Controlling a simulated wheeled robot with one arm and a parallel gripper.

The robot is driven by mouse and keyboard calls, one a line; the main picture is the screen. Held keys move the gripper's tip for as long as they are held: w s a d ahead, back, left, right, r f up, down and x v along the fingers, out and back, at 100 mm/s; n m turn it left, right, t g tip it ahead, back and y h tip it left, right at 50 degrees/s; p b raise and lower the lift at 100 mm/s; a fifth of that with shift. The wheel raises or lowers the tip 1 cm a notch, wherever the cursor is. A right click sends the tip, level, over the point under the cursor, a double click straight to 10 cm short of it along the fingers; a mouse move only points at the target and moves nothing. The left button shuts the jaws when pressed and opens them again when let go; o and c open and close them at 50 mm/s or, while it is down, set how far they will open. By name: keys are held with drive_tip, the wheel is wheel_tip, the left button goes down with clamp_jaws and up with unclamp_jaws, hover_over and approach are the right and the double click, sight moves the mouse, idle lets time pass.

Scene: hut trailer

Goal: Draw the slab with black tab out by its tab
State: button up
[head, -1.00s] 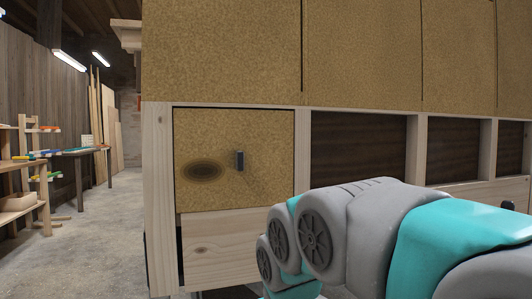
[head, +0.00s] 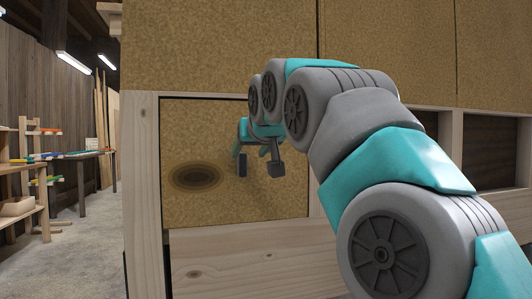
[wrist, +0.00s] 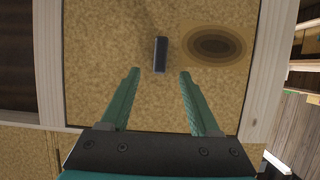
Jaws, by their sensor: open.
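The slab (head: 225,210) is a tan, speckled panel with a dark oval knot, set in a pale wooden frame. Its short black tab (head: 242,165) stands out to the right of the knot; in the wrist view the tab (wrist: 160,54) shows with the knot to its right. My gripper (wrist: 160,74) is open and empty, with teal fingers to either side of the tab's line. The tab appears just past the fingertips, roughly centred between them. In the head view my gripper (head: 251,150) is in front of the slab, and my arm hides the slab's upper right part.
Pale wooden posts (head: 143,190) and a lower rail (head: 240,262) border the slab. Larger tan panels (head: 215,45) are above, and dark open bays (head: 490,150) lie to the right. A workbench (head: 80,157) stands far left, with clear floor (head: 82,250) before it.

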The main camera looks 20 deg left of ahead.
sight(244, 161)
drive_tip(key=shift+p+x, duration=0.6)
drive_tip(key=shift+x, duration=3.25)
drive_tip(key=shift+c, duration=0.2)
clamp_jaws()
